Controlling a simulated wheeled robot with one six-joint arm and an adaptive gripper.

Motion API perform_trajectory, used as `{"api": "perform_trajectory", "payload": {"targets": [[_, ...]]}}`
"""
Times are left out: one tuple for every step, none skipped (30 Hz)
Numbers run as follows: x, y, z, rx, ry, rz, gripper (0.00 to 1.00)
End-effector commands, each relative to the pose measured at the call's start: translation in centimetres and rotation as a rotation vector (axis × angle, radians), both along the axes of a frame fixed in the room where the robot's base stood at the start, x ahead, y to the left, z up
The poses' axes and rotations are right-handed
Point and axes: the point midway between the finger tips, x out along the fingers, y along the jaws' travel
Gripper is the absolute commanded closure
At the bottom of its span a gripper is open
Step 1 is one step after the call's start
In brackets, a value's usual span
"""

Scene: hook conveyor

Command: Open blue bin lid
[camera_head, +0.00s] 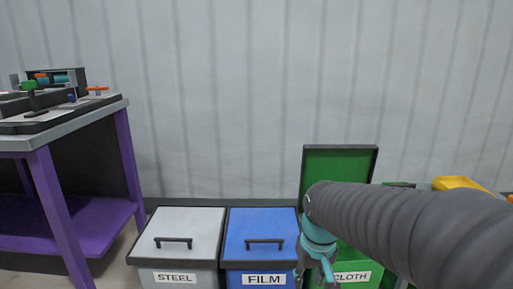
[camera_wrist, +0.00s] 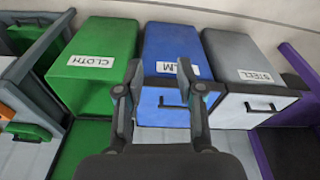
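The blue bin (camera_head: 262,232), labelled FILM, stands between a grey bin and a green bin. Its blue lid (camera_head: 262,222) lies flat and shut, with a dark bar handle (camera_head: 265,241) on top. In the wrist view the blue bin (camera_wrist: 168,50) is ahead, and its handle (camera_wrist: 175,104) shows between my fingers. My gripper (camera_wrist: 160,78) is open, with its fingers spread apart and nothing held. In the head view my gripper (camera_head: 315,277) hangs at the right of the blue bin, in front of the green one. Whether a finger touches the bin I cannot tell.
The grey STEEL bin (camera_head: 180,226) is shut. The green CLOTH bin (camera_head: 358,262) has its lid (camera_head: 340,163) raised, partly hidden by my arm. A purple-legged workbench (camera_head: 128,165) stands at left. A yellow lid (camera_head: 458,183) shows at right. A corrugated wall (camera_head: 230,100) is behind.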

Motion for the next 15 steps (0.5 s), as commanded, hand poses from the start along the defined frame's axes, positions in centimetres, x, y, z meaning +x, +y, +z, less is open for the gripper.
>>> {"api": "perform_trajectory", "payload": {"targets": [[-1.6,-0.5,0.8,0.005,-0.023,-0.018,0.62],[-2.4,-0.7,1.1,0.006,-0.034,-0.029,0.62],[-3.6,-1.0,1.4,0.01,-0.048,-0.043,0.62],[-4.4,-1.2,1.6,0.011,-0.06,-0.052,0.62],[-5.2,-1.5,1.8,0.014,-0.072,-0.06,0.62],[-6.2,-1.7,2.1,0.016,-0.089,-0.071,0.62],[-7.0,-1.9,2.3,0.019,-0.102,-0.079,0.62],[-7.7,-2.1,2.5,0.02,-0.116,-0.086,0.62],[-8.7,-2.4,2.8,0.022,-0.133,-0.095,0.62],[-9.4,-2.6,2.9,0.023,-0.147,-0.101,0.62],[-10.1,-2.7,3.2,0.025,-0.161,-0.106,0.62],[-10.9,-2.9,3.4,0.026,-0.178,-0.111,0.62],[-11.5,-3.0,3.6,0.027,-0.192,-0.116,0.62],[-12.0,-3.2,3.8,0.027,-0.205,-0.12,0.62],[-12.5,-3.3,4.2,0.028,-0.223,-0.125,0.62]]}}
